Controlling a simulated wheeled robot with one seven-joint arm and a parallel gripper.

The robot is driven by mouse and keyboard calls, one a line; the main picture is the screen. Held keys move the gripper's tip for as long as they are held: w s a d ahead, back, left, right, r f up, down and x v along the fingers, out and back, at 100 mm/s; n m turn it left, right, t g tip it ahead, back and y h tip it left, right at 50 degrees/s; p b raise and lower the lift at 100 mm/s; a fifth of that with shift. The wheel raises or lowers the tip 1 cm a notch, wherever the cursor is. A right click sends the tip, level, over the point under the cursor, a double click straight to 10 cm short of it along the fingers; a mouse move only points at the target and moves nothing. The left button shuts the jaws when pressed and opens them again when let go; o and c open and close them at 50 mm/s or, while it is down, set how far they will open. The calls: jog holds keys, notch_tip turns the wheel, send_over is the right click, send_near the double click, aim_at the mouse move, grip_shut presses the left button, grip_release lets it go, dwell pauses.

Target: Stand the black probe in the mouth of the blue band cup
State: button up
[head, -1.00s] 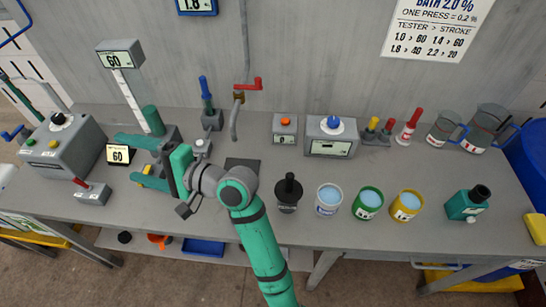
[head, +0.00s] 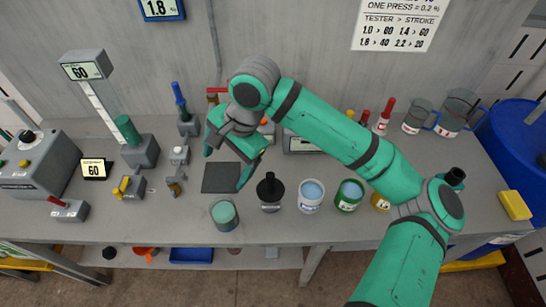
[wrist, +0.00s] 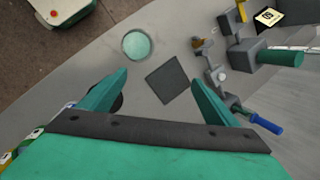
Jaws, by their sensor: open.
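The black probe (head: 269,185) stands upright, its dark knob up and a broad dark round part below, in or on a small pale-labelled base near the table's front. In the wrist view it is a dark patch (wrist: 117,102), partly behind the left finger. The blue band cup (head: 309,208) is white with a bluish label and pale blue liquid, just right of the probe. In the wrist view my gripper mostly hides it. My gripper (head: 223,172) is open and empty above the dark square pad (head: 221,178), left of the probe. Its two fingers also show apart in the wrist view (wrist: 159,77).
Green (head: 348,202) and yellow (head: 380,202) cups stand right of the white one, the yellow partly behind my arm. A teal-topped cup (head: 225,226) stands left of the probe, near the front edge. Grey fixtures (head: 144,152) stand at left; clear jugs (head: 455,112) stand at back right.

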aim_at(271, 183)
jog(key=d+m+h, duration=0.1)
jog(key=d, duration=0.2)
jog(key=d+r+h, duration=0.1)
jog(key=d, duration=0.3)
jog(key=d+r+m+h, duration=0.1)
jog(key=d+h, duration=0.1)
jog(key=d, duration=0.1)
jog(key=shift+s+d+m, duration=0.15)
jog(key=shift+d+m, duration=0.15)
jog(key=shift+d+f, duration=0.15)
jog(key=shift+f, duration=0.05)
notch_tip(271, 183, down, 10)
jog(key=shift+f, duration=0.2)
jog(key=shift+c, duration=0.6)
jog(key=shift+r, duration=0.1)
jog(key=c, duration=1.1)
